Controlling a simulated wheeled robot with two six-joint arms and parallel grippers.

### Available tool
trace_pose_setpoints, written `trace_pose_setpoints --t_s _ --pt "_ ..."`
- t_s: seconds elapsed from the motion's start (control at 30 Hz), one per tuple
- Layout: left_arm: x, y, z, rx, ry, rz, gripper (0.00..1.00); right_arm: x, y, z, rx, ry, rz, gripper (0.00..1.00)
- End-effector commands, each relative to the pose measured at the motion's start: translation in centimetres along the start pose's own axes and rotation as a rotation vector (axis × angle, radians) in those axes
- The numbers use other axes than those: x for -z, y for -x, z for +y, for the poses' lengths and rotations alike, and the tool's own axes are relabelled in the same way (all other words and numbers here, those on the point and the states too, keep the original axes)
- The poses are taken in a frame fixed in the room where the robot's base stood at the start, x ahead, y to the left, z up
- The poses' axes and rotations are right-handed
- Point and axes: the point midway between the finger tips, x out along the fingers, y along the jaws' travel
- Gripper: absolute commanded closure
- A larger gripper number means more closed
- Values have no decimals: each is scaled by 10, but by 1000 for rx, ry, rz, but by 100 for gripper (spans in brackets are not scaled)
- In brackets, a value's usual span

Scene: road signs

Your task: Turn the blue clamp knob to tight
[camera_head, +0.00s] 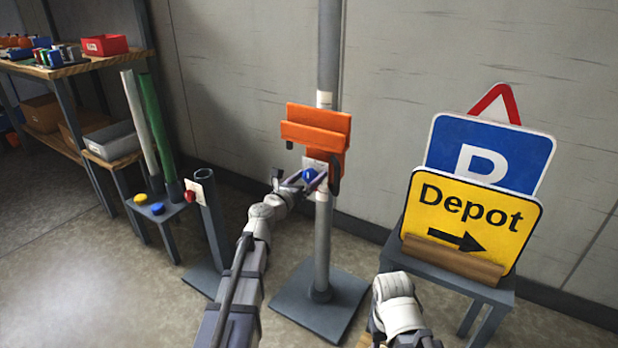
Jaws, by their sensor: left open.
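The blue clamp knob (309,175) sits on a pale plate below the orange clamp bracket (318,132) on the grey post (323,235). My left gripper (305,183) is open at the knob, with its fingers on either side of it. I cannot tell whether the fingers touch the knob. The plate's markings are too small to read and partly covered. My right arm shows at the bottom right, but its gripper is not clearly visible.
A stand with signs, the yellow Depot sign (472,218) in front, is at the right. A short grey post (208,215) and a small table (160,208) with knobs stand at the left. A shelf (85,65) with bins is at the far left.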

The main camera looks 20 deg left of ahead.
Motion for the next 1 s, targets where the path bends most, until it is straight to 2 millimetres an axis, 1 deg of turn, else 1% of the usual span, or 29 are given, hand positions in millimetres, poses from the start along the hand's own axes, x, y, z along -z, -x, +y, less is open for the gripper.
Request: trace_pose_setpoints --t_s 0.07,0.13,0.83,1.0 --pt "0 0 0 0 0 0 11 0 0 0 0 0 0 50" --pt "0 0 0 0 0 0 17 0 0 0 0 0 0 50" --pt "0 1 0 0 0 0 95 0 0 0 0 0 0 50" --pt "0 1 0 0 -9 0 96 0 0 0 0 0 0 50"
